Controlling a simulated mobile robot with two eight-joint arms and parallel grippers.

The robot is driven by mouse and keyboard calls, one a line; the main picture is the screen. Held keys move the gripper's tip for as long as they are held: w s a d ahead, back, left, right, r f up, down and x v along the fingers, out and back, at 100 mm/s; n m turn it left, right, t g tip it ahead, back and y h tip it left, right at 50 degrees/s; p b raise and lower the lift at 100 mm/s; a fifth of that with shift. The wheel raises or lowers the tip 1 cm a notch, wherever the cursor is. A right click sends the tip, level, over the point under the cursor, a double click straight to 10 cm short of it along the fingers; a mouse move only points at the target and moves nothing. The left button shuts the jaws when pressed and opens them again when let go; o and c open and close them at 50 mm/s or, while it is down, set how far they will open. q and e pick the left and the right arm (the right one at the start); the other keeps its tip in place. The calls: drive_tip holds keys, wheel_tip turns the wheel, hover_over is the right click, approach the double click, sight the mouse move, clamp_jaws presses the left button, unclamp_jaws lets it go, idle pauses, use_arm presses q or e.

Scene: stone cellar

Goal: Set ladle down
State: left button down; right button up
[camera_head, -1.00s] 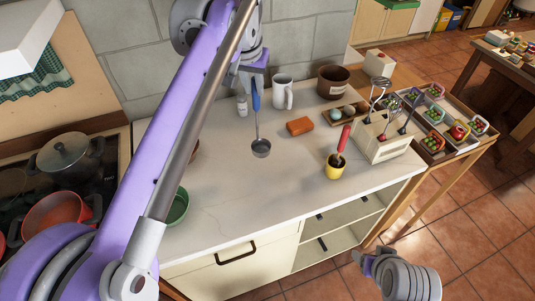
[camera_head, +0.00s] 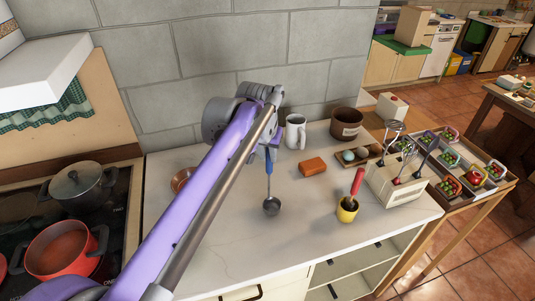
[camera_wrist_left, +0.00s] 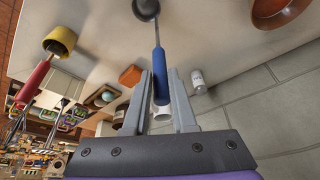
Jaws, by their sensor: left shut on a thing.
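The ladle has a blue handle and a dark metal bowl (camera_head: 271,206). It hangs upright, bowl down, over the white counter (camera_head: 225,245); I cannot tell whether the bowl touches the counter. My left gripper (camera_head: 271,150) is shut on the upper part of the blue handle. In the left wrist view the ladle's blue handle (camera_wrist_left: 160,72) lies between the two grey fingers of the left gripper (camera_wrist_left: 162,90), with the bowl pointing away at the top edge. My right gripper is out of view.
A white mug (camera_head: 295,133), an orange block (camera_head: 313,166) and a brown pot (camera_head: 346,124) stand behind and right. A yellow cup (camera_head: 347,211) with a red-handled tool and a cream utensil holder (camera_head: 397,190) stand at right. The counter's front left is clear.

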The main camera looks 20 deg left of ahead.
use_arm(q)
drive_tip(key=c, duration=0.7)
unclamp_jaws()
drive_tip(key=shift+f, duration=0.1)
drive_tip(key=shift+s+r, duration=0.1)
drive_tip(key=shift+r, duration=0.3)
drive_tip(key=p+v, duration=0.1)
drive_tip(key=v, duration=1.1)
drive_tip(key=shift+t, duration=0.8)
drive_tip(key=s+f, duration=0.7)
drive_tip(key=f, duration=0.2)
drive_tip(key=s+a+f, duration=0.1)
drive_tip(key=s+f, duration=0.6)
drive_tip(key=f, duration=0.2)
drive_tip(key=s+f, duration=0.7)
drive_tip(key=f, duration=0.2)
drive_tip(key=shift+a+f, duration=0.15)
drive_tip(key=shift+a, duration=0.05)
